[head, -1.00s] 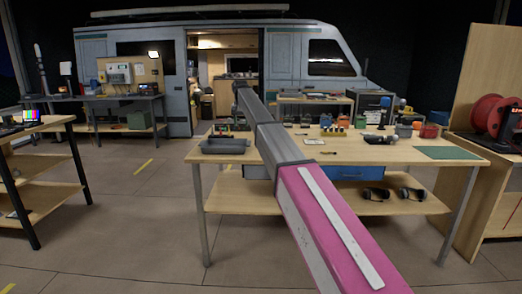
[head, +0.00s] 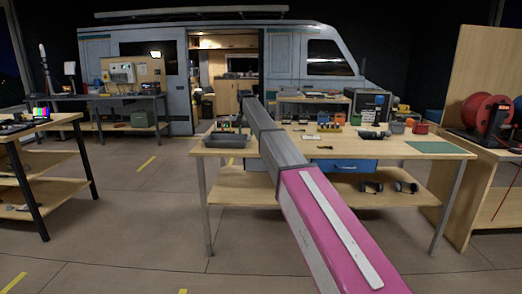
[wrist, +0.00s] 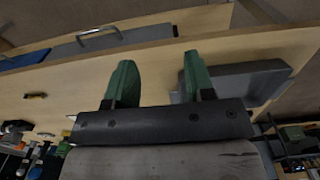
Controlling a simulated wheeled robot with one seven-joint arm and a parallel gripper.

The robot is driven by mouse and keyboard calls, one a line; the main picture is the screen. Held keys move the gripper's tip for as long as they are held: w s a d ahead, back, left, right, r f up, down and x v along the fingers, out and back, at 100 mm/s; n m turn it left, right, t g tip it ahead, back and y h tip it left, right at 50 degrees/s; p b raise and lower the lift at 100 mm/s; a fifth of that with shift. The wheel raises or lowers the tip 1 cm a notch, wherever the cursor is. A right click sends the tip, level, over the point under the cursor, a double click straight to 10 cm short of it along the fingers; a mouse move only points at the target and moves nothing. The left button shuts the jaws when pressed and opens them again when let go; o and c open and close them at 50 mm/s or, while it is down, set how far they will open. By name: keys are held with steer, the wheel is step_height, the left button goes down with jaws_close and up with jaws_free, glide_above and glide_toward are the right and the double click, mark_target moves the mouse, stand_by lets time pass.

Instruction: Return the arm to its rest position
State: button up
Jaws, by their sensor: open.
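My arm shows in the head view as a pink link (head: 330,225) with grey links (head: 275,140) beyond it, reaching out over the wooden workbench (head: 280,147). My gripper (wrist: 155,68) shows in the wrist view with two green fingers spread apart and nothing between them. It is over the bench, with bare wood behind the fingers. A grey tray (wrist: 240,80) lies behind the right finger. In the head view the gripper is not clearly seen past the arm.
The grey tray (head: 226,141) is at the bench's left end. Several small items and a green mat (head: 436,147) lie on the right. Headphones (head: 405,187) rest on the lower shelf. A side table (head: 60,121) stands left, a red reel (head: 485,112) right. Open floor (head: 130,215) lies between.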

steer(key=s+d+f, duration=0.7)
steer(key=s+f, duration=0.2)
steer(key=f, duration=0.2)
steer(key=s+d+f, duration=0.8)
steer(key=s+f, duration=0.2)
steer(key=f, duration=0.2)
steer(key=s+d+f, duration=0.4)
steer(key=s+f, duration=0.1)
steer(key=s, duration=0.4)
steer(key=s+d+f, duration=0.3)
steer(key=s+f, duration=0.1)
steer(key=s, duration=0.5)
steer(key=s+d+f, duration=0.4)
steer(key=s+f, duration=0.1)
steer(key=s, duration=0.4)
steer(key=shift+s+d+f, duration=0.3)
steer(key=shift+d, duration=0.05)
